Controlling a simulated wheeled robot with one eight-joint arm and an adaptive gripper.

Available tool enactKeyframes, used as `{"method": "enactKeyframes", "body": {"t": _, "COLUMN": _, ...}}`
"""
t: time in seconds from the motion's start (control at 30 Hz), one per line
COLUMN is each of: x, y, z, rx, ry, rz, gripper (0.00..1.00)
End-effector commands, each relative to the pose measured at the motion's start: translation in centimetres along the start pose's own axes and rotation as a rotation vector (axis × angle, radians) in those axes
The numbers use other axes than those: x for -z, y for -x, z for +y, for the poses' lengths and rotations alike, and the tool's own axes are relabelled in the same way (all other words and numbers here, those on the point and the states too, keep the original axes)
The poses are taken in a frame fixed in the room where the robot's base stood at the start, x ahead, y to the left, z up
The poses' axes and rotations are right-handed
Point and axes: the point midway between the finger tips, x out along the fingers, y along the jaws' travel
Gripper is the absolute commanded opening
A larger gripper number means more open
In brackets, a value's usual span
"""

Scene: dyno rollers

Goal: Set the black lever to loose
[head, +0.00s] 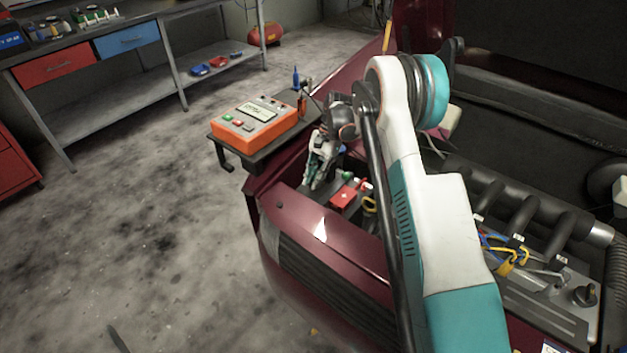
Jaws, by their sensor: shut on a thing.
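My gripper (314,183) is in the engine bay's near left corner, just behind the dark red front panel (320,228). Its white and teal fingers point down and are shut, at the left end of the battery (327,203). The black lever cannot be made out; what the fingers hold there, most likely the lever, is hidden by them. A red terminal cover (345,195) sits on the battery just right of my gripper. Whether the lever stands at loose or tight cannot be seen.
An orange tester (254,122) stands on a dark side tray (258,152) left of my gripper. Blue and dark upright tools stand behind it. Engine pipes (510,210) and cables (505,258) lie right of my arm.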

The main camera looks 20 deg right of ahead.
Motion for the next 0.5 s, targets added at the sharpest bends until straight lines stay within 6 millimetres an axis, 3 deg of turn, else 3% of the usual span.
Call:
{"method": "enactKeyframes", "body": {"t": 0.47, "x": 0.05, "y": 0.05, "z": -0.04, "rx": 0.001, "ry": 0.0, "rz": -0.016, "gripper": 0.0}}
{"method": "enactKeyframes", "body": {"t": 0.5, "x": 0.05, "y": 0.05, "z": -0.04, "rx": 0.001, "ry": 0.0, "rz": -0.016, "gripper": 0.25}}
